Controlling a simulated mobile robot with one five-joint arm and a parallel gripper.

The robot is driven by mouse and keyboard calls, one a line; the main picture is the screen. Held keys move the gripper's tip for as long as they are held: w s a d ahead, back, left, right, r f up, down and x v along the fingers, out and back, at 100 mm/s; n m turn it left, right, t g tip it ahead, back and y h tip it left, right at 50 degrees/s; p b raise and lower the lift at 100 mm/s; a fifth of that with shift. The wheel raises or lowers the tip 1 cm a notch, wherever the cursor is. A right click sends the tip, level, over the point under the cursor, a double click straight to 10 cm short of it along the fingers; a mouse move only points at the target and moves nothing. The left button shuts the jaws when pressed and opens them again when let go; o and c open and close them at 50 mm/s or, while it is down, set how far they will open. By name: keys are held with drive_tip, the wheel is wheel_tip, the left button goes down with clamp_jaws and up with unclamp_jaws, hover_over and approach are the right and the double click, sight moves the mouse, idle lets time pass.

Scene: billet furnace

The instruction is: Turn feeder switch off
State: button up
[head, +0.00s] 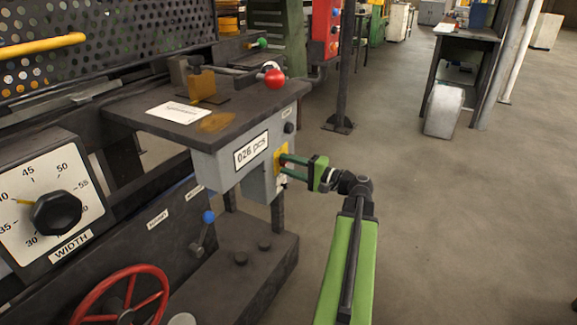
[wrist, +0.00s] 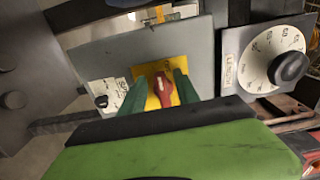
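A red rotary switch handle (wrist: 163,90) on a yellow plate (wrist: 152,101) is on the side of a grey box; I take it to be the feeder switch, though I cannot read a name on it. The handle is roughly upright in the wrist view. In the head view the yellow plate (head: 277,160) shows at the box's right side, and the handle is hidden or too small to tell. My gripper (wrist: 159,78) is open, its two green fingers on either side of the red handle, with yellow showing between. In the head view my gripper (head: 284,167) reaches the plate from the right.
The grey box (head: 228,172), labelled "026 pcs", hangs under a dark tabletop (head: 240,112) bearing a red-ball lever (head: 274,78). A WIDTH dial (head: 55,212), a blue-knob lever (head: 208,218) and a red handwheel (head: 120,298) are left.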

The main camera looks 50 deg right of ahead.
drive_tip(key=v, duration=1.7)
drive_tip(key=shift+s, duration=0.2)
